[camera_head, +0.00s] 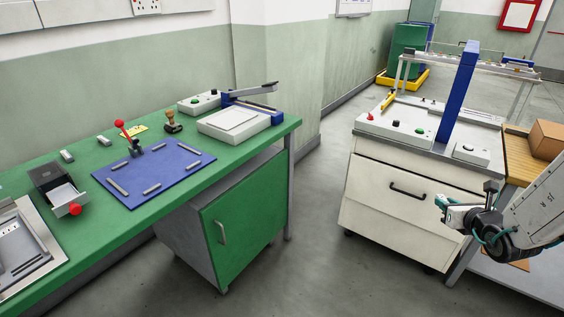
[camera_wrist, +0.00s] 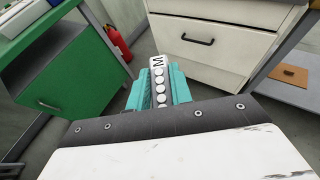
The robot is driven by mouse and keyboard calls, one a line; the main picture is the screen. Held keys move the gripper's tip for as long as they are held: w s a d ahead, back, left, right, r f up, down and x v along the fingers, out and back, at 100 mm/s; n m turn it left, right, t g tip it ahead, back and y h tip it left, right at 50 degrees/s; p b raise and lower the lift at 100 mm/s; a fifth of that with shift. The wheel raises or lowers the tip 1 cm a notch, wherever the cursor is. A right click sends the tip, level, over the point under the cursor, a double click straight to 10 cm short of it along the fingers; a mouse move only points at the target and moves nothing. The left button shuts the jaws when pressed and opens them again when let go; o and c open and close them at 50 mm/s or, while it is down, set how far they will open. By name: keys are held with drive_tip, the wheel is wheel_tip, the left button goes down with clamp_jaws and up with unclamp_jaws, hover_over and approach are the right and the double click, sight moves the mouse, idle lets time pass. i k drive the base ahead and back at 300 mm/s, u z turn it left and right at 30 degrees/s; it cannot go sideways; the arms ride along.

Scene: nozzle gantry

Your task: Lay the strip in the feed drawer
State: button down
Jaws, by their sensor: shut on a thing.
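The strip (camera_wrist: 160,80) is a narrow pale piece with a row of round white spots and a letter M at its far end. My gripper (camera_wrist: 159,84) is shut on it, with the teal fingers on either side and the far end sticking out beyond them. In the head view my gripper (camera_head: 442,202) hangs in front of the white cabinet's right side; the strip is too small to make out there. The cabinet has a shut drawer with a black handle (camera_head: 407,190), also in the wrist view (camera_wrist: 198,40). I cannot tell whether this is the feed drawer.
On the green bench (camera_head: 262,132), a dark box (camera_head: 52,177) has a small open drawer with a red knob (camera_head: 75,209). A blue mat (camera_head: 160,178) lies nearby. A blue upright (camera_head: 458,92) stands on the white cabinet. The floor between bench and cabinet is clear.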

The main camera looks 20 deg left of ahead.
sight(65, 197)
drive_tip(key=z, duration=0.9)
drive_tip(key=k, duration=2.7)
drive_tip(key=u, duration=2)
drive_tip(key=i, duration=1)
drive_tip(key=u, duration=0.05)
